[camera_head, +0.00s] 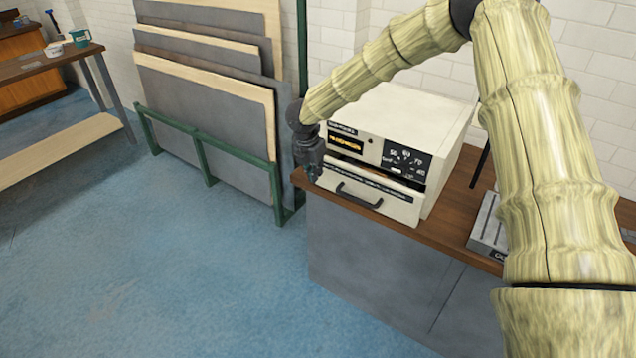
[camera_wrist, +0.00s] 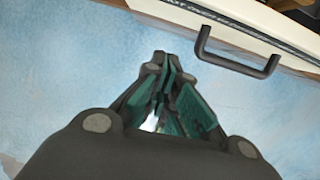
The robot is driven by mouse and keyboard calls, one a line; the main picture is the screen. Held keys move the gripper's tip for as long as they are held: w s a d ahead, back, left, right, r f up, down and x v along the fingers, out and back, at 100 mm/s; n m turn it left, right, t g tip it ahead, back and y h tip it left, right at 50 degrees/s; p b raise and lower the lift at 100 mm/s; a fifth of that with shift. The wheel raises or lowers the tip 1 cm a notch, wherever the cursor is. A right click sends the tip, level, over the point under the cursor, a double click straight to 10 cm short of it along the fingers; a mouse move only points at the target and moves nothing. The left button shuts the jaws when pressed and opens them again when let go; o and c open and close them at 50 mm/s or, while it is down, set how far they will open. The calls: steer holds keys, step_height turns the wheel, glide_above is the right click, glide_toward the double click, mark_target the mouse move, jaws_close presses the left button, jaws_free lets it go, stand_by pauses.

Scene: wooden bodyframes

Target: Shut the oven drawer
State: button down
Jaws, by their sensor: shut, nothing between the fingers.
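The oven (camera_head: 400,140) is a cream box with a dark dial panel on a wooden counter. Its drawer (camera_head: 395,202) is at the bottom of the front, with a black bar handle (camera_head: 359,196). The drawer stands out a little from the oven front, with a dark gap above it. My gripper (camera_head: 316,178) is shut and empty, in front of the drawer's left end. In the wrist view the shut fingers (camera_wrist: 164,65) are over blue floor, left of the handle (camera_wrist: 238,62) and apart from it. The drawer front (camera_wrist: 175,12) crosses the top edge there.
The wooden counter top (camera_head: 440,243) holds the oven, and a grey metal object (camera_head: 488,228) sits to its right. A green rack (camera_head: 205,150) with upright panels stands to the left. A wooden workbench (camera_head: 55,60) is at far left. The blue floor (camera_head: 170,280) in front is clear.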

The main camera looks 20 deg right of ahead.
mark_target(330, 170)
steer(key=w+b+v, duration=0.1)
steer(key=v, duration=0.3)
steer(key=s+a+f+n+t+h+b, duration=0.45)
steer(key=n+t+h, duration=0.2)
steer(key=n, duration=1.15)
steer(key=shift+g+h, duration=0.35)
steer(key=shift+g, duration=0.1)
steer(key=p+x, duration=0.5)
steer(key=x, duration=0.7)
steer(key=shift+d+r, duration=0.1)
steer(key=shift+r, duration=0.15)
steer(key=shift+w+d+f, duration=0.1)
steer(key=shift+w+d, duration=0.35)
steer(key=shift+d, duration=0.15)
steer(key=w+d+b, duration=0.1)
steer(key=d, duration=0.1)
steer(key=w+d, duration=0.1)
steer(key=w, duration=0.1)
steer(key=shift+d+b, duration=0.35)
